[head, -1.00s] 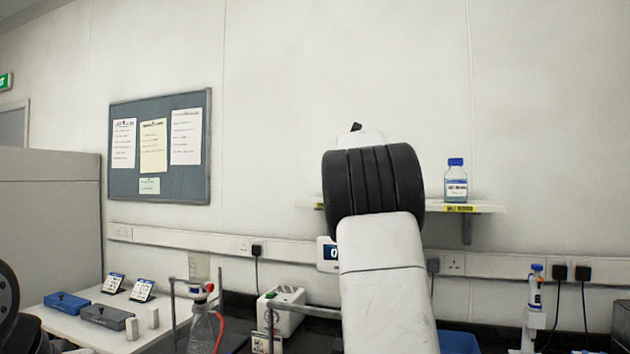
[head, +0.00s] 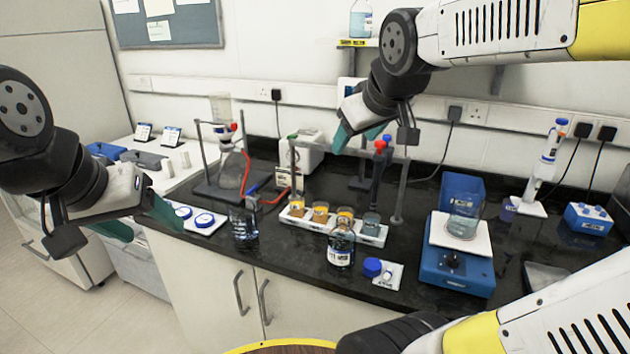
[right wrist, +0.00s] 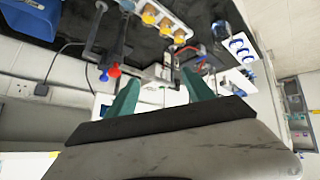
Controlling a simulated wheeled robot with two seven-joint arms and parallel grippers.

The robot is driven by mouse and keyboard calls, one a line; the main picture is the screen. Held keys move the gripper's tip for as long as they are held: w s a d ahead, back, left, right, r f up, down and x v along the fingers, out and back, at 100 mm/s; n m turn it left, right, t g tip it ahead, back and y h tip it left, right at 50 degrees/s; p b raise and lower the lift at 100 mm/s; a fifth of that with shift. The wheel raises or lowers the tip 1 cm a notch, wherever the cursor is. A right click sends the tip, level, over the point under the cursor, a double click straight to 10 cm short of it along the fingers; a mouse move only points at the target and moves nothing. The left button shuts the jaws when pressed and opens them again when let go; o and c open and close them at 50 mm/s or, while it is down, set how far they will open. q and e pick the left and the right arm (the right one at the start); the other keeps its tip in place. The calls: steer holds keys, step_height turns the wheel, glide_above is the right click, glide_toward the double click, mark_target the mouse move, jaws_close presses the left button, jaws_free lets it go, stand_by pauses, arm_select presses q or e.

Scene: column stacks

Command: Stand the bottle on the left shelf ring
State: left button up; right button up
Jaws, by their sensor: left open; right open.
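A bottle with blue liquid and a white label (head: 361,20) stands on the wall shelf above a yellow label (head: 358,43); its top is cut off by the picture edge. No ring can be made out there. The shelf's right part is hidden behind my right arm. Another labelled glass bottle (head: 341,250) stands on the black bench. My right gripper (head: 362,132) is open and empty, below the shelf and above the back of the bench; its teal fingers show in the right wrist view (right wrist: 160,92). My left gripper (head: 140,222) is open and empty by the bench's left front edge.
A rack of jars (head: 332,224) sits behind the bench bottle, with a blue cap (head: 371,267) beside it. A stand with a flask (head: 232,165) is at left. A blue stirrer with a beaker (head: 456,265) and a pipette (head: 548,160) are at right.

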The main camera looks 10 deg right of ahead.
steer(key=s+a+f+m+g+y, duration=0.2)
steer(key=s+a+f, duration=0.4)
steer(key=s+a, duration=0.2)
steer(key=shift+s+f+m, duration=0.4)
steer(key=shift+s, duration=0.75)
